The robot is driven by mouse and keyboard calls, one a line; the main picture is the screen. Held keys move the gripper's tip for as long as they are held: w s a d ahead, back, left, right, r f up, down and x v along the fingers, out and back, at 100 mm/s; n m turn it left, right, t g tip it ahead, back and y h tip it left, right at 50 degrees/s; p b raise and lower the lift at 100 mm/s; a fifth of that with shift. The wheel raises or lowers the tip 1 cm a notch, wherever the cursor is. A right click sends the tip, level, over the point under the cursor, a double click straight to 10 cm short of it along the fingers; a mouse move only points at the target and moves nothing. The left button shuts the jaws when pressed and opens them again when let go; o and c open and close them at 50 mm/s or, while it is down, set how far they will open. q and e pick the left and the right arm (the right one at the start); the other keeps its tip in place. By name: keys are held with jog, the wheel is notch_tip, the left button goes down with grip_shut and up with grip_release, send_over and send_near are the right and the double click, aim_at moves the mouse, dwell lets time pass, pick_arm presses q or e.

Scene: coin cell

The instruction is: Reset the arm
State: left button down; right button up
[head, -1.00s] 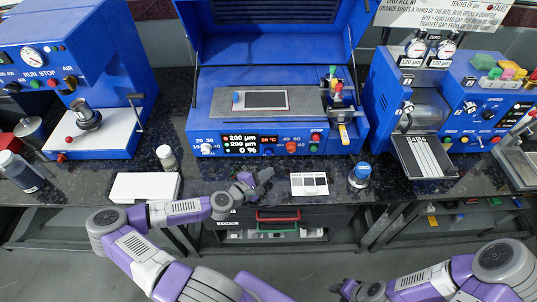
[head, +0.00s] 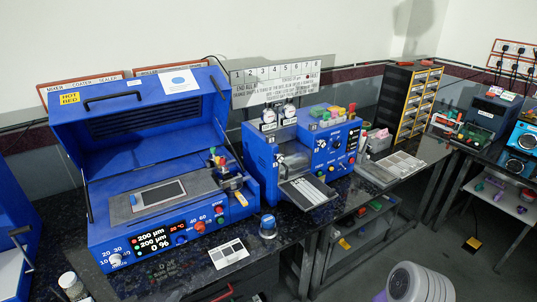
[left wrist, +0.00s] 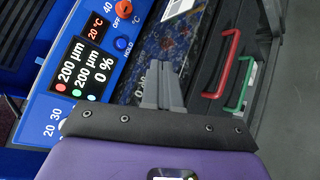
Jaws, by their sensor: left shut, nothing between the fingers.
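My left gripper (left wrist: 163,88) shows in the left wrist view, with its grey fingers together and nothing between them. It is in front of the blue coater, near the dark counter edge and the drawer handles. I cannot make it out in the head view. A grey round joint of my right arm (head: 418,284) shows at the bottom of the head view. My right gripper is not clearly seen.
The open-lidded blue coater (head: 105,262) stands at left on the dark counter. A second blue machine (head: 262,160) with a dark tray (head: 308,192) stands beside it. Floor is open at right.

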pick_arm(q)
jog(key=s+d+f+m+g+h, duration=0.2)
jog(key=s+d+f+m+g, duration=0.1)
jog(key=d, duration=0.4)
jog(key=s+d+f+m+g+h, duration=0.1)
jog(key=s+d+f+m+g, duration=0.15)
jog(key=d, duration=0.45)
jog(key=s+d+f+m+g+h, duration=0.2)
jog(key=d+f+m, duration=0.2)
jog(key=d, duration=0.2)
jog(key=s+f+m+g+y, duration=0.2)
jog(key=s+f+m+g, duration=0.1)
jog(key=s+m, duration=0.2)
jog(key=s+f+m+g+y, duration=0.2)
jog(key=s+f+m+g, duration=0.1)
jog(key=s, duration=0.4)
jog(key=shift+a+m+g, duration=0.4)
jog(key=shift+m+g, duration=0.05)
jog(key=shift+m, duration=0.4)
